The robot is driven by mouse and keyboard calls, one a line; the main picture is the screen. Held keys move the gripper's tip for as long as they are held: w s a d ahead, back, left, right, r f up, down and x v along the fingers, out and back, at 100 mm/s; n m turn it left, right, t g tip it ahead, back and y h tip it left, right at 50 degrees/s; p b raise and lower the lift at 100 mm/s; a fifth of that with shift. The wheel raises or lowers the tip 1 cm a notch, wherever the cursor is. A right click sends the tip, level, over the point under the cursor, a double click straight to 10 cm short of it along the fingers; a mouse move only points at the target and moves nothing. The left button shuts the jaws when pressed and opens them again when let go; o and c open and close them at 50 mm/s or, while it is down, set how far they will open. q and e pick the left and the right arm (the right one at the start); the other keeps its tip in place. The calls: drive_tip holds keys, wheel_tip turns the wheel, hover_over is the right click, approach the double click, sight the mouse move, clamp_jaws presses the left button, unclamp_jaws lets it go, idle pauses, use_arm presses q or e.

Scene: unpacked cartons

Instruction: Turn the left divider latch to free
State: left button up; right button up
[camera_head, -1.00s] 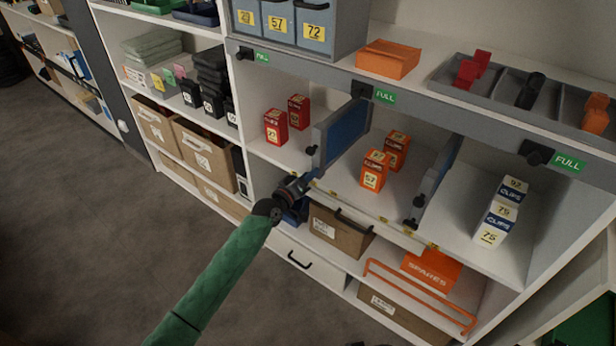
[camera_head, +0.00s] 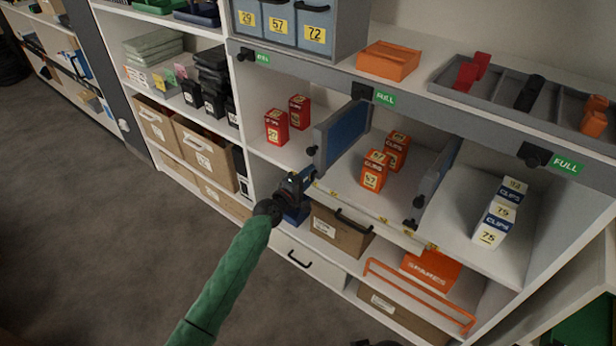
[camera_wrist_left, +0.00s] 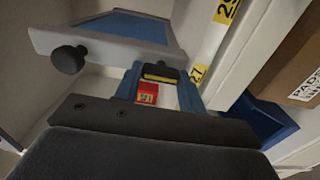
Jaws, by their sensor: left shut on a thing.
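The left divider (camera_head: 342,135) is a blue panel in a grey frame, standing between the red and orange cartons, with a black knob (camera_head: 312,151) on its front end. In the left wrist view the divider (camera_wrist_left: 110,38) crosses the top, with its knob (camera_wrist_left: 68,60) at left. My left gripper (camera_head: 304,180) is at the shelf's front edge just below the divider. Its blue fingers (camera_wrist_left: 160,85) are shut on a dark piece with a yellow stripe, apparently the left divider latch (camera_wrist_left: 160,71); the gripper hides the latch in the head view.
Red cartons (camera_head: 276,127) stand left of the divider and orange cartons (camera_head: 374,170) right of it. The right divider (camera_head: 437,184) stands farther right. A cardboard box (camera_head: 341,234) and a blue bin (camera_wrist_left: 262,118) sit below the gripper.

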use_arm(q)
drive_tip(key=shift+f, duration=0.1)
idle(0.5)
drive_tip(key=o, duration=1)
drive_tip(key=shift+s, duration=0.1)
drive_tip(key=shift+f, duration=0.1)
